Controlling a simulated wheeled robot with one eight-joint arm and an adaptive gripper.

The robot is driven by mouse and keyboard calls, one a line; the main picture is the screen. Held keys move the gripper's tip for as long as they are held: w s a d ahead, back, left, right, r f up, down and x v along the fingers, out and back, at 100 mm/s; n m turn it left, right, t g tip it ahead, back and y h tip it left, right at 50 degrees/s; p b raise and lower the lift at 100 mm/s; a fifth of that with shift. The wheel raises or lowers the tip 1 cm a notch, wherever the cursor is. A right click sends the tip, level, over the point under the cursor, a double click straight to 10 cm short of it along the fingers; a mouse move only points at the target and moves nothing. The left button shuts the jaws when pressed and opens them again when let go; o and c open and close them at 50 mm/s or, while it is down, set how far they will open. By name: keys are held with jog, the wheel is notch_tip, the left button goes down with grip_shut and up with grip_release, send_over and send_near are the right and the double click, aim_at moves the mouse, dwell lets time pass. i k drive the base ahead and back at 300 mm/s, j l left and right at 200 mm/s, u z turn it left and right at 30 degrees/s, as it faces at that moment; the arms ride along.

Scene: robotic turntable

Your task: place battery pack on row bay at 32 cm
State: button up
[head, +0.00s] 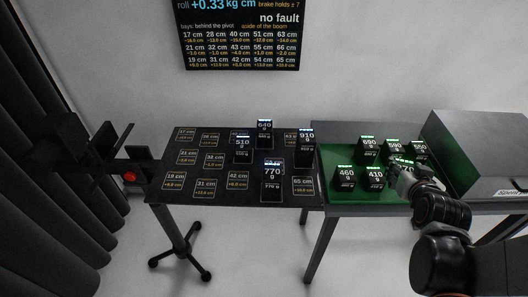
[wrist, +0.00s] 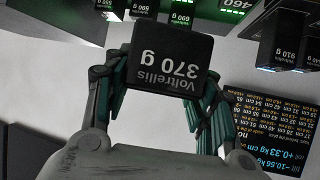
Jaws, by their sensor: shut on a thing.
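My gripper (head: 400,172) is shut on a black battery pack marked 370 g, over the green mat at the right. In the wrist view, the 370 g pack (wrist: 172,55) sits between both fingers (wrist: 163,88), its printed face showing upside down. In the head view my gripper partly hides it. The bay that appears to be 32 cm (head: 214,159) is an empty outlined square in the middle row of the black bay board (head: 210,187); its print is small. My gripper is well to the right of it.
Packs marked 510 g (head: 242,149), 640 g (head: 264,132), 910 g (head: 306,148) and 770 g (head: 272,181) stand on the board's right half. Several packs share the green mat (head: 330,160). A grey box (head: 480,150) stands right. A wall display (head: 240,35) reads "no fault".

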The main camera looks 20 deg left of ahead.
aim_at(214, 161)
jog(key=j+u, duration=0.15)
jog(key=j, duration=0.9)
jog(key=j+u, duration=0.15)
jog(key=j, duration=0.95)
jog(key=j+u, duration=0.2)
jog(key=j, duration=0.85)
